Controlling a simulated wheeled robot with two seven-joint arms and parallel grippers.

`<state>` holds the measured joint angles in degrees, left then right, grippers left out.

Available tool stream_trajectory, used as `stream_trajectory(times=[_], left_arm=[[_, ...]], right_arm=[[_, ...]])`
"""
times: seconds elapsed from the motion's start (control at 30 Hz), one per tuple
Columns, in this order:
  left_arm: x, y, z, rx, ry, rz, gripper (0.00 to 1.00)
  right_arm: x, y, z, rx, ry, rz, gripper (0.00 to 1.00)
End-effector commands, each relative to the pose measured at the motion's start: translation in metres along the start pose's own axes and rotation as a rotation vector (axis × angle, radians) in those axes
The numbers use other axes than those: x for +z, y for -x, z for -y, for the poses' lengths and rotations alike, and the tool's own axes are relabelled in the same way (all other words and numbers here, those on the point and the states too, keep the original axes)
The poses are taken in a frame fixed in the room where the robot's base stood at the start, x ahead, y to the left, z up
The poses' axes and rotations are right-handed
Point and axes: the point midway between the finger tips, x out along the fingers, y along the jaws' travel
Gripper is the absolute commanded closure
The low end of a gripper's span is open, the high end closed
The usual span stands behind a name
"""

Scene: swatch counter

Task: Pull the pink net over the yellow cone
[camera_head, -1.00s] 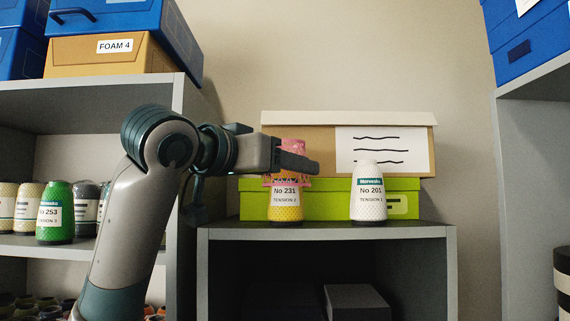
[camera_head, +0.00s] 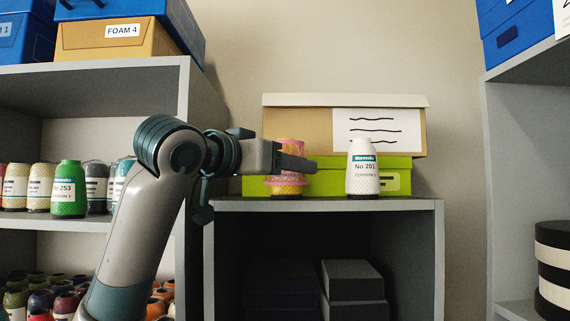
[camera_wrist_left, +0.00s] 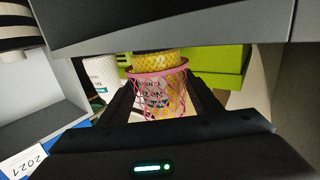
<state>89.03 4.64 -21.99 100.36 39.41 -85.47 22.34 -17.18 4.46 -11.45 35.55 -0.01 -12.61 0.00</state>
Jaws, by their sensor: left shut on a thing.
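The yellow cone (camera_head: 287,196) stands upright on the grey middle shelf, at its left side. The pink net (camera_head: 284,183) is around the cone, with its wide rim low on it, close to the base. My left gripper (camera_head: 297,163) is at the cone's upper part in the head view and is shut on the net; its fingers hide part of cone and net. In the left wrist view, the net (camera_wrist_left: 174,98) hangs between the two fingers (camera_wrist_left: 160,92), its mesh over the cone's label. A yellow band of the cone (camera_wrist_left: 153,63) shows bare beyond the rim. My right gripper is out of view.
A white cone (camera_head: 362,176) stands to the right on the same shelf (camera_head: 325,205), near the fingertips. A lime green box (camera_head: 395,182) and a cardboard box (camera_head: 295,122) stand behind. Other cones fill the left shelves, including a green one (camera_head: 68,190).

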Motion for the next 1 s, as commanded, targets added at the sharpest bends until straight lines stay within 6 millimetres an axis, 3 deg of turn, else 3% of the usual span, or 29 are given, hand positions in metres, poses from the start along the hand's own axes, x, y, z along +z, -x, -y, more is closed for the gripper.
stream_trajectory(times=[0.73, 0.77, 0.83, 1.0], left_arm=[[0.0044, -0.0033, 0.002, -0.001, 0.0, 0.001, 0.66], [0.0044, -0.0033, 0.002, 0.0, 0.0, 0.001, 0.4], [0.0044, -0.0033, 0.002, 0.0, 0.0, 0.001, 0.23], [0.0044, -0.0033, 0.002, 0.0, 0.0, 0.001, 0.2]], right_arm=[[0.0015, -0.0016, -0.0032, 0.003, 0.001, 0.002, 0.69], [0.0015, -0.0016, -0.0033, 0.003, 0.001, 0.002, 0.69], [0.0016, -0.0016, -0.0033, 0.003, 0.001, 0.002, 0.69], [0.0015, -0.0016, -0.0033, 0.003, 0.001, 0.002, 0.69]])
